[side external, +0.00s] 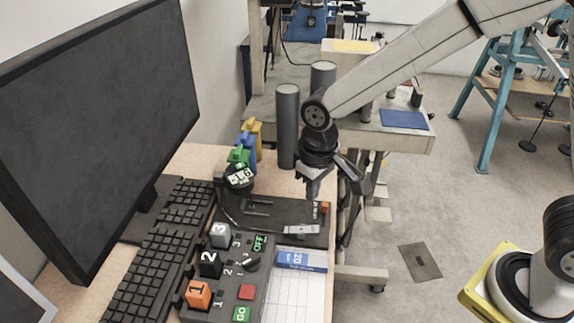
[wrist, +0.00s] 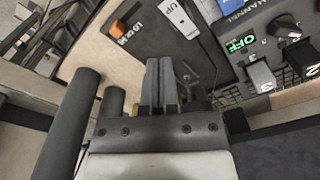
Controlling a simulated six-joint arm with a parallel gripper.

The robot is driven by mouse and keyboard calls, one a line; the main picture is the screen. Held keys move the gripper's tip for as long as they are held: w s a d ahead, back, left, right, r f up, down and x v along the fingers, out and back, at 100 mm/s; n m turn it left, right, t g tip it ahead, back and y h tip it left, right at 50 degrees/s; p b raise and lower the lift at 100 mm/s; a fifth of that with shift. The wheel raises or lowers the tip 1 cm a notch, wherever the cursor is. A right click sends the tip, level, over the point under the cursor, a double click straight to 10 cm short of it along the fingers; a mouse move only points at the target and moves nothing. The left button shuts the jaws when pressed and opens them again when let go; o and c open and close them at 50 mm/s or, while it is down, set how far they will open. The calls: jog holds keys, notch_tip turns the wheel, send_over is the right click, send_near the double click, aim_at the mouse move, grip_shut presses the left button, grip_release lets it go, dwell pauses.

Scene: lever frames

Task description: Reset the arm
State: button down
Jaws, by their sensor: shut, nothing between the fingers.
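My gripper (side external: 313,193) is shut and empty. It points down over the far right part of the black panel (side external: 277,208) on the desk, close to the small orange piece (side external: 324,207). I cannot tell whether the tips touch the panel. In the wrist view, the two grey fingers of my gripper (wrist: 160,66) lie side by side, and the orange piece (wrist: 120,29) is up and left of them. A light grey labelled bar (side external: 301,229) lies across the panel's near part; it also shows in the wrist view (wrist: 181,18).
A control box with an OFF display (side external: 259,243), a dial (side external: 248,265) and numbered switches (side external: 198,293) stands nearer. A keyboard (side external: 160,250) and monitor (side external: 100,120) are left. Two grey cylinders (side external: 287,125) stand behind the panel. Open floor (side external: 430,220) lies right.

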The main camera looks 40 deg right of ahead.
jog(key=s+d+f+m+t, duration=0.1)
jog(key=s+d+m+t, duration=0.1)
jog(key=s+d, duration=0.7)
jog(key=d, duration=0.5)
jog(key=shift+f, duration=0.3)
